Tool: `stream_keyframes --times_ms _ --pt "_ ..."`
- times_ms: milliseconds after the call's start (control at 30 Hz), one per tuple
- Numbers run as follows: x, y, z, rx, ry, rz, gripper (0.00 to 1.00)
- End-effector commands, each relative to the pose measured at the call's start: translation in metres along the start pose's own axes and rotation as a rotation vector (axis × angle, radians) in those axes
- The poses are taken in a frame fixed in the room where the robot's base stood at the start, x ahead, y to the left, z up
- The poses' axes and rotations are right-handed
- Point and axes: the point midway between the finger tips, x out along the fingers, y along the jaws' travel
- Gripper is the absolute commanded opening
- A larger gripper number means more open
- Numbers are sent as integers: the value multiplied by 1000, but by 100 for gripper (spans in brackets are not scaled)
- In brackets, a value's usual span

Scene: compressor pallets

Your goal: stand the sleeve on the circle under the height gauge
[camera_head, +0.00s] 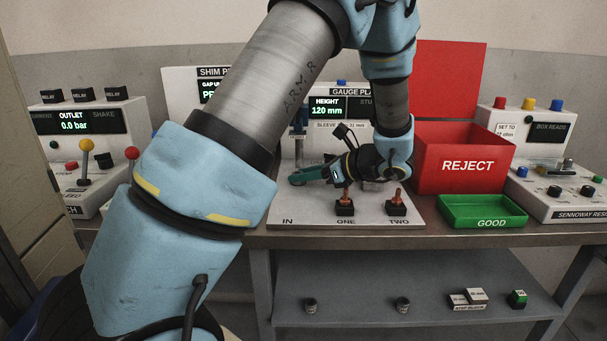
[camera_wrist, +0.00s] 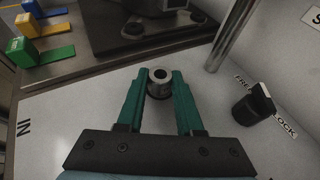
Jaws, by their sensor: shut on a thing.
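The sleeve (camera_wrist: 159,80) is a short grey metal cylinder with a dark bore, and it looks upright in the wrist view. My gripper (camera_wrist: 158,78) is shut on it, with a green finger on each side. In the head view my gripper (camera_head: 308,176) is low over the left part of the gauge plate (camera_head: 285,213). The height gauge display (camera_head: 327,107) reads 120. A bright metal post (camera_wrist: 231,36) rises right of the sleeve in the wrist view. A dark rim shows below the sleeve. I cannot tell whether it is the circle, or whether the sleeve touches the plate.
A black FREE/LOCK knob (camera_wrist: 253,106) stands right of my gripper. Two red-tipped switches, ONE (camera_head: 345,203) and TWO (camera_head: 396,203), stand at the plate's front. A red REJECT bin (camera_head: 462,165) and green GOOD tray (camera_head: 483,211) are to the right.

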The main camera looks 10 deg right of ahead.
Motion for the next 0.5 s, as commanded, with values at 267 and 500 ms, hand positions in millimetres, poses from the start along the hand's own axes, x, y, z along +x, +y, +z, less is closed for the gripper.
stream_keyframes --times_ms 267,500 --pt "0 0 0 0 0 0 64" --pt "0 0 0 0 0 0 65"
